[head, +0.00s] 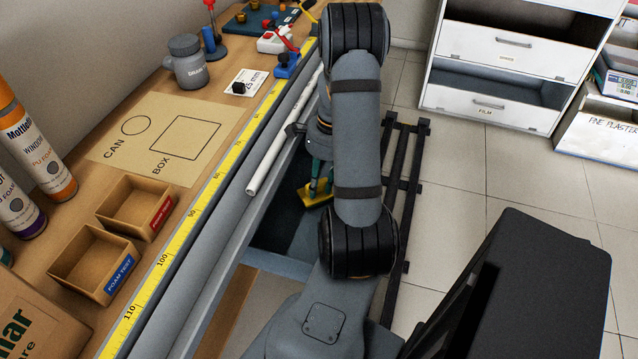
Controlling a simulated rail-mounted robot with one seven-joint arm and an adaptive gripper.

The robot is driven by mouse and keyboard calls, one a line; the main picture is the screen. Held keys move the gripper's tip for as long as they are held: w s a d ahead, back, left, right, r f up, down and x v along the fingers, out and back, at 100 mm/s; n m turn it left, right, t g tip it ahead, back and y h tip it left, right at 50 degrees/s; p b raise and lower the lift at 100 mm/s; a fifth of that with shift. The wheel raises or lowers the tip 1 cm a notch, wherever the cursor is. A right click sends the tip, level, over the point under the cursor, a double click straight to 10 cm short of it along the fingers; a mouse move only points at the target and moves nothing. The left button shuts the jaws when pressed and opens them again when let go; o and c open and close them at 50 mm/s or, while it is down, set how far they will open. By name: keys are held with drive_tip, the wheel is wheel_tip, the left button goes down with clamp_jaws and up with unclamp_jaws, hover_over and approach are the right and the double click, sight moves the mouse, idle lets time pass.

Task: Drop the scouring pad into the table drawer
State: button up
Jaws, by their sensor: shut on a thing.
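My gripper (318,186) points down beside the workbench, partly hidden by my own arm. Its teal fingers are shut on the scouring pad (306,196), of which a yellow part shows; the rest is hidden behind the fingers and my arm. The table drawer (262,256) is pulled out below the bench edge, with a dark interior. The pad appears over or within the drawer's opening; its height above the drawer floor cannot be told. My arm hides the drawer's right part.
A white pipe (284,135) lies along the bench edge beside a yellow measuring tape (205,200). A black rack (397,190) and white drawer cabinet (510,60) are right.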

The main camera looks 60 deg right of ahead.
drive_tip(key=shift+f+b, duration=0.3)
drive_tip(key=shift+b, duration=0.05)
drive_tip(key=shift+s+a+f+b, duration=0.2)
drive_tip(key=shift+f+b, duration=0.1)
drive_tip(key=o, duration=1)
drive_tip(key=shift+s, duration=0.1)
drive_tip(key=shift+o, duration=0.6)
drive_tip(key=shift+a, duration=0.1)
wheel_tip(320, 180, up, 13)
drive_tip(key=d+p, duration=0.2)
drive_tip(key=p, duration=0.2)
drive_tip(key=shift+s, duration=0.2)
drive_tip(key=f+b, duration=0.1)
drive_tip(key=f, duration=0.3)
drive_tip(key=a+f+b, duration=0.1)
drive_tip(key=f, duration=0.3)
drive_tip(key=w+f+b, duration=0.1)
drive_tip(key=f, duration=0.3)
drive_tip(key=shift+a+f, duration=0.1)
drive_tip(key=shift+a, duration=0.15)
